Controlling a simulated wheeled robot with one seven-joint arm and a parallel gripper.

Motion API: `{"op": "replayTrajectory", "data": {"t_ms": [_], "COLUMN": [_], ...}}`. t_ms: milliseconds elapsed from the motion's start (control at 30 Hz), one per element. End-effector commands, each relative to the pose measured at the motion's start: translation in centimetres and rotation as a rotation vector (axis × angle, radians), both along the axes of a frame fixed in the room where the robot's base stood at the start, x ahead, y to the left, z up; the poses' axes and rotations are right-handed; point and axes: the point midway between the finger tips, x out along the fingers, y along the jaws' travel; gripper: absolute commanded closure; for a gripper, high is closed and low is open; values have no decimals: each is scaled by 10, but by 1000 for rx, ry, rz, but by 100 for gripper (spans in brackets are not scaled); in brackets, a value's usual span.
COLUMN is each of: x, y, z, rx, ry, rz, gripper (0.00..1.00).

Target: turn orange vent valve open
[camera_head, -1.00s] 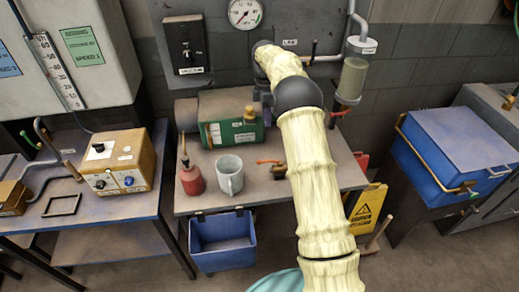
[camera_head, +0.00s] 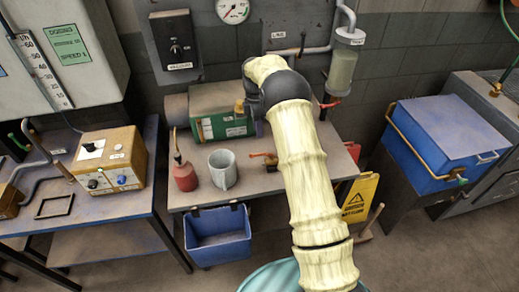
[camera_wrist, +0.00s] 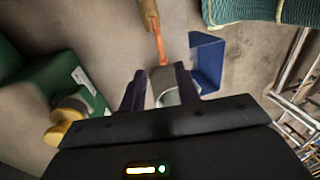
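A small brass valve with an orange lever (camera_head: 262,154) is on the bench, just right of the grey mug (camera_head: 222,170). The lever also shows in the wrist view (camera_wrist: 160,48), beyond my fingertips, with its brass body (camera_wrist: 148,14) at the top edge. Another orange-red handle (camera_head: 331,103) is under the glass cylinder at the wall; I cannot tell which one is the vent valve. My gripper (camera_wrist: 160,84) is open, its two dark fingers apart, with the mug seen between and below them. In the head view my arm hides the gripper.
The green pump (camera_head: 225,111) with a brass knob stands at the bench's back. A red oil can (camera_head: 185,174) is left of the mug. A blue bin (camera_head: 219,238) hangs at the bench front. A blue chest (camera_head: 440,145) stands at the right.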

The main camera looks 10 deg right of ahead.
Motion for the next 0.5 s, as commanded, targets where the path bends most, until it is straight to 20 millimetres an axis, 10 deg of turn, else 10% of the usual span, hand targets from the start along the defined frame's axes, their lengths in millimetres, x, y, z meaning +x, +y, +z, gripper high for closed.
{"op": "replayTrajectory", "data": {"t_ms": [500], "x": [-18], "y": [9], "z": [-85], "rx": [0], "ry": [2], "rz": [14], "gripper": [68]}}
